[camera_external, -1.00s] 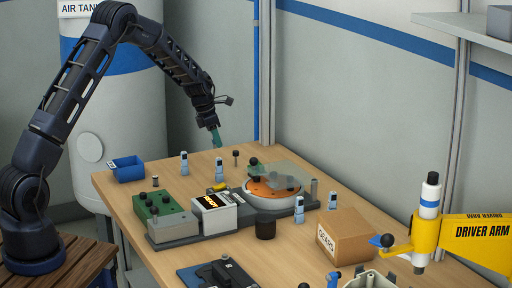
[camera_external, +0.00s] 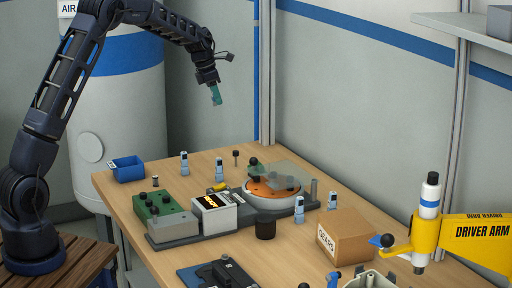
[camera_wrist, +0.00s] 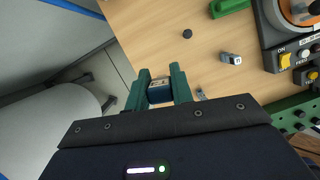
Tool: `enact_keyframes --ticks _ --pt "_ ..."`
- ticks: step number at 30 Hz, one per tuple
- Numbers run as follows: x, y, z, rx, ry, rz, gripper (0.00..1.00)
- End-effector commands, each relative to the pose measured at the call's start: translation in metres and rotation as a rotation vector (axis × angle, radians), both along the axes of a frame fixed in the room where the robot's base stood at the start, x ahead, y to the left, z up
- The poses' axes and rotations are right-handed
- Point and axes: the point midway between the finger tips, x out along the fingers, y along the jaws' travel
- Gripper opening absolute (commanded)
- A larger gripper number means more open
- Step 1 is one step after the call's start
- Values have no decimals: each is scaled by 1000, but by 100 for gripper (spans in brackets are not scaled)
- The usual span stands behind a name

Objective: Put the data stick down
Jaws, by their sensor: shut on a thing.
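My gripper (camera_external: 215,98) is raised well above the far left part of the wooden table, with its green fingers pointing down. In the wrist view its two fingers (camera_wrist: 159,84) are closed around a small blue piece with a pale end, which I take to be the data stick (camera_wrist: 160,93). Most of the stick is hidden by the fingers, and it is too small to make out in the external view. The held stick touches nothing below.
Similar blue-and-white sticks stand on the table (camera_external: 275,262), two of them at the back (camera_external: 184,163) (camera_external: 219,170). A blue bin (camera_external: 129,172) is at the left corner. A machine with an orange disc (camera_external: 262,189), a black cup (camera_external: 265,229) and a carton (camera_external: 350,238) fill the middle.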

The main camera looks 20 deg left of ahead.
Motion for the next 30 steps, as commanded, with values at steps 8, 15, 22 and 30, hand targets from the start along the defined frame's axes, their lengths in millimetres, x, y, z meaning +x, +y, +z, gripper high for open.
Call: enact_keyframes --ticks 8,15,22,30 --pt "-47 -73 -1 -1 6 -162 2" --pt "-115 -155 0 -3 10 -369 2" --pt "-190 -222 0 -1 11 -570 2" --pt "-288 -289 1 -2 10 -814 2"
